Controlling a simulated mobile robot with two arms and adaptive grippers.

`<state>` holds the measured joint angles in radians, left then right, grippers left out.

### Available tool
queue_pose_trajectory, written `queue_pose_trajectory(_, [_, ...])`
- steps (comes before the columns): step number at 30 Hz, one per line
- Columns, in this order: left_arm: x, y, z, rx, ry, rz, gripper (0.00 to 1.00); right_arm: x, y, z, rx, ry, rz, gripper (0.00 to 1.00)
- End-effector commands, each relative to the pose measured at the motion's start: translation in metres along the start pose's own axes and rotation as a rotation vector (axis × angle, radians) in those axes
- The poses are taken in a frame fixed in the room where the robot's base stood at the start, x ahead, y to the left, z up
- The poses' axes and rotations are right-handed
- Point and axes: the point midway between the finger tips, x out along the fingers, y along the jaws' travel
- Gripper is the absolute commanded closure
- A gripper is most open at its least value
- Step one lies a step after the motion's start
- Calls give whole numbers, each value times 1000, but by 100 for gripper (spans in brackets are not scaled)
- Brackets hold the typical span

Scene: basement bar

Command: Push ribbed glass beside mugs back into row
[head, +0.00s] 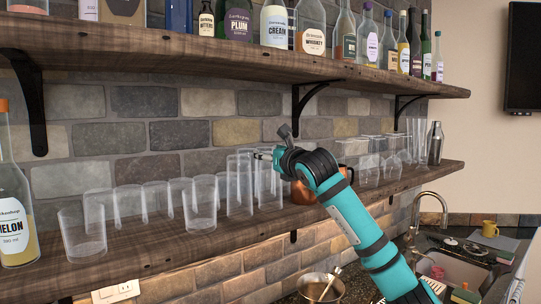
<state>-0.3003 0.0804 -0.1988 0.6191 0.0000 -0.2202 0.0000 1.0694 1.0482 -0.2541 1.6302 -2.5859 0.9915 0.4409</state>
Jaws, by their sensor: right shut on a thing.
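My right gripper (263,155) reaches up to the lower shelf from the lower right. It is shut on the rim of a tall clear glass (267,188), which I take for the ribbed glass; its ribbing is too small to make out. The glass stands upright on the shelf, just left of the copper mugs (303,192). My gripper and forearm partly hide the mugs. Another tall clear glass (239,188) stands close on its left. My left gripper is not in view.
Several clear tumblers (203,205) line the lower shelf (150,247) to the left, with a melon bottle (14,215) at the end. More glasses (368,170) and a shaker (435,143) stand to the right. The upper shelf (200,50) with bottles hangs above my gripper.

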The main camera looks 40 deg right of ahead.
Motion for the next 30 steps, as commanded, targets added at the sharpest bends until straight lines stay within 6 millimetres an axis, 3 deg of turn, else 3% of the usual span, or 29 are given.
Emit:
queue_pose_trajectory(17, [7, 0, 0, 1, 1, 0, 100, -4, -14, 0, 0, 0, 5, 89])
queue_pose_trajectory(18, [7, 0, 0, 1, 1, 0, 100, -4, -14, 0, 0, 0, 5, 44])
queue_pose_trajectory(24, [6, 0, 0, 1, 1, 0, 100, -4, -14, 0, 0, 0, 5, 18])
queue_pose_trajectory(30, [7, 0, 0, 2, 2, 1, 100, -3, -14, 0, 0, 0, 6, 17])
